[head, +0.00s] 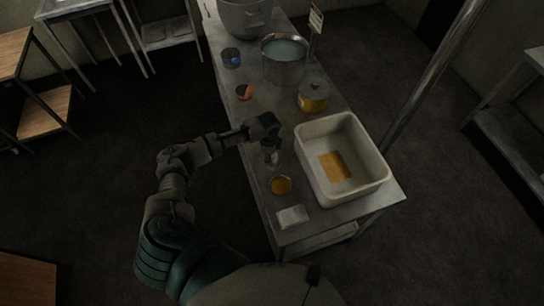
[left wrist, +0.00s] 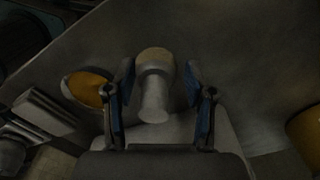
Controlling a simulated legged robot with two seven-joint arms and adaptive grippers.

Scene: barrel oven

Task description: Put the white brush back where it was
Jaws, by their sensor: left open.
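The white brush (left wrist: 154,90) has a pale handle and a tan end. In the left wrist view it lies between the two fingers of my left gripper (left wrist: 159,76), with a small gap on each side. The gripper is open around it and not closed on it. In the head view my left gripper (head: 271,152) points down over the table, left of the white tub. The brush (head: 272,158) is small and dim there, partly hidden by the gripper. I cannot tell whether it touches the table. My right gripper is not in view.
The metal table (head: 256,133) holds a white tub (head: 377,183) with an orange patch inside, an orange-filled bowl (head: 281,185), a flat white item (head: 292,216), a yellow tin (head: 313,101) and a water pot (head: 284,68). A slanted metal pole (head: 430,75) stands to the right.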

